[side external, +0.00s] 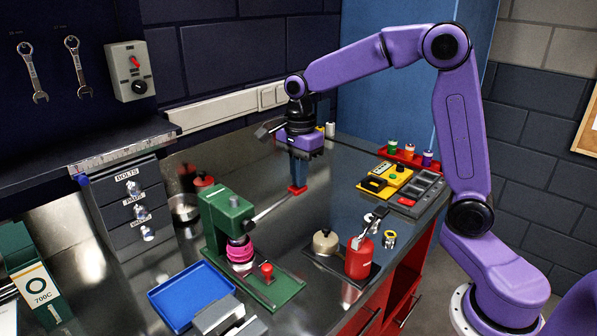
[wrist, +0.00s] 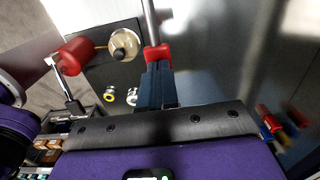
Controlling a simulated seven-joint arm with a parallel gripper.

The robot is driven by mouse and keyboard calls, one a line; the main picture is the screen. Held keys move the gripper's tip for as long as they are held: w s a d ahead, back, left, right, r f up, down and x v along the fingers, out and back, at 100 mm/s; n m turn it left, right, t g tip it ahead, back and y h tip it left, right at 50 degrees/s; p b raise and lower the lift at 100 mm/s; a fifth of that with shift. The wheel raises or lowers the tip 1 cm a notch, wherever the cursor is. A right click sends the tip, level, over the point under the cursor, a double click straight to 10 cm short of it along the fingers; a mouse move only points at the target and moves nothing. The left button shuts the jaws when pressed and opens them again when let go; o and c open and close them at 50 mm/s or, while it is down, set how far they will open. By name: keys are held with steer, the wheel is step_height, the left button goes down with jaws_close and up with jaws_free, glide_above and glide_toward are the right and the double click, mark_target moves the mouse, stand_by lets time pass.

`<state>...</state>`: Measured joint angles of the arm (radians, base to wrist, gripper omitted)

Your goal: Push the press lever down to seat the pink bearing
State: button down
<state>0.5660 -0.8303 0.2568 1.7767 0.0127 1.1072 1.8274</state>
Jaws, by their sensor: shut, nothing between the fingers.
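The green press (side external: 222,215) stands on its green base plate on the bench. The pink bearing (side external: 240,250) sits under its ram; I cannot tell how deep it is seated. The steel press lever (side external: 270,208) reaches out to the right and back, ending in a red grip (side external: 297,190). My gripper (side external: 298,181) points down with its fingers shut and empty, its tips at the red grip. In the wrist view the fingertips (wrist: 157,66) overlap the red grip (wrist: 156,52), and the lever rod (wrist: 150,22) runs away beyond it. Whether they touch is unclear.
A blue tray (side external: 158,299) lies front left. A red canister (side external: 358,259) and a round brass-coloured pot (side external: 325,241) stand right of the press. A yellow and grey organiser (side external: 428,188) and a red rack (side external: 408,158) are at the right. Bench around the grip is clear.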

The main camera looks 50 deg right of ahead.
mark_target(303, 190)
steer(key=f+y, duration=0.1)
steer(key=f, duration=0.1)
steer(key=f+y, duration=0.1)
steer(key=f, duration=0.1)
steer(key=shift+d, duration=0.4)
steer(key=shift+s+d+f, duration=0.1)
steer(key=shift+d+f, duration=0.05)
steer(key=shift+f, duration=0.35)
steer(key=shift+r, duration=0.1)
steer(key=d+r, duration=0.3)
steer(key=r, duration=1.1)
steer(key=shift+d, duration=0.15)
steer(key=shift+r, duration=0.1)
